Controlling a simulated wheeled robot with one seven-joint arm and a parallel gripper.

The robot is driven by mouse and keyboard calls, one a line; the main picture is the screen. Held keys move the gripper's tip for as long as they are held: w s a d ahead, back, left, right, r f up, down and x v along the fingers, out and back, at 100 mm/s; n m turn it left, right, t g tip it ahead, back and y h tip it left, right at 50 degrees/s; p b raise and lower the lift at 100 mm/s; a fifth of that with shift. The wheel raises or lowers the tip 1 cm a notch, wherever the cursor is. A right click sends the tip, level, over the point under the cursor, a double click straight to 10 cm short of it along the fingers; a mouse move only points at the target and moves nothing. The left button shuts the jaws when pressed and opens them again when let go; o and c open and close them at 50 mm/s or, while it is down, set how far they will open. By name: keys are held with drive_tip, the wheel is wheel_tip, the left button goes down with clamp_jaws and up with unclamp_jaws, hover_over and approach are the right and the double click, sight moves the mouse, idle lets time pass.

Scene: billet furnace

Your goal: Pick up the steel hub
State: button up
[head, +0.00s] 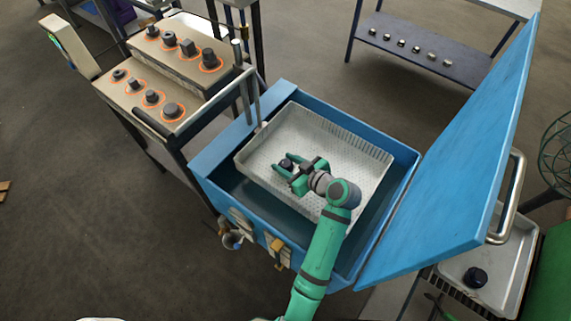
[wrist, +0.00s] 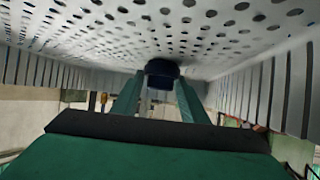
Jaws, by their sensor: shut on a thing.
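The steel hub (head: 287,163) is a small dark round part inside the perforated basket (head: 374,153) of the blue open-lidded tank. My gripper (head: 284,169) reaches into the basket from the front and is shut on the hub, with one green finger on each side. In the wrist view the hub (wrist: 162,72) is dark blue-black and sits between the two finger ends (wrist: 160,88), close against the perforated surface. I cannot tell whether it touches that surface. The fingers hide part of its sides.
The raised blue lid (head: 455,150) stands to the right of the basket. At left, a two-step rack (head: 125,108) carries several dark parts on orange-ringed spots. A metal tray (head: 505,290) with one dark part lies at lower right. A low shelf (head: 425,66) holds several small parts at back.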

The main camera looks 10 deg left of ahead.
sight(285, 163)
wheel_tip(285, 163, up, 10)
drive_tip(key=shift+f, duration=0.1)
idle(0.4)
